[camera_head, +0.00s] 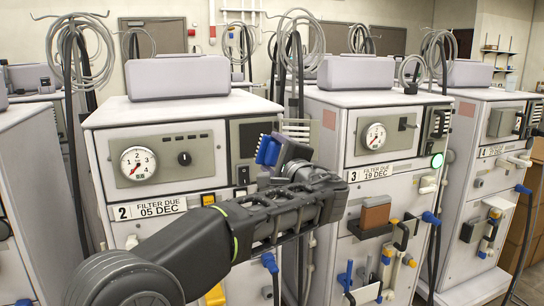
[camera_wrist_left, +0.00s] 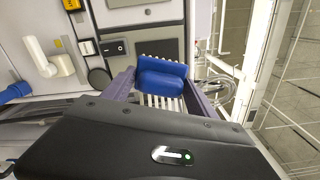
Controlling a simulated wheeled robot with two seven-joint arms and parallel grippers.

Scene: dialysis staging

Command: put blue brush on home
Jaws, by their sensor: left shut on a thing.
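My left gripper (camera_head: 284,152) reaches in front of the gap between machine 2 and machine 3. It is shut on the blue brush (camera_head: 268,150), holding it up clear of the machine fronts. In the left wrist view, the brush (camera_wrist_left: 162,76) sits between the two jaws (camera_wrist_left: 160,98), with pale bristles or slats showing above and below its blue body. I cannot tell which spot is the home. My right gripper is not in view.
Machine 2 (camera_head: 110,180) has a dial and a "05 DEC" label. Blue-ended hoses and connectors stick out below. Grey boxes (camera_head: 178,76) stand on the machine tops.

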